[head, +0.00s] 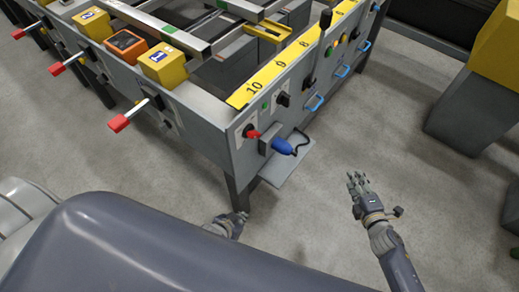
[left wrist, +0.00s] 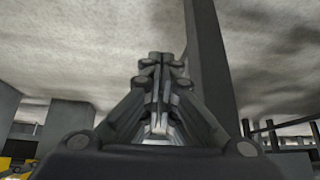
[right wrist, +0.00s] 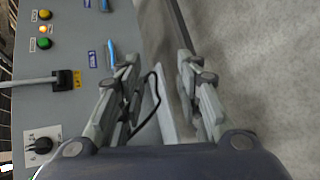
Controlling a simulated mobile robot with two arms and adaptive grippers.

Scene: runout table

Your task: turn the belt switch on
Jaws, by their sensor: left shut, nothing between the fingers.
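A black rotary knob (head: 283,100) sits on the grey front panel of the runout table. It also shows in the right wrist view (right wrist: 40,146) at the lower left, on a pale label plate. I cannot read which switch is the belt switch. A red rotary switch (head: 252,132) sits nearer the panel's left corner. My left gripper (head: 239,217) is shut and empty, low in front of the table leg; its closed fingers show in the left wrist view (left wrist: 161,60). My right gripper (head: 358,182) is open and empty, apart from the panel over the floor; its spread fingers show in the right wrist view (right wrist: 157,62).
A blue plug (head: 283,147) with a black cable juts out beside the red switch, above a small grey shelf (head: 285,165). A black-handled lever (head: 325,22) and blue pull handles (head: 315,103) project from the panel.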

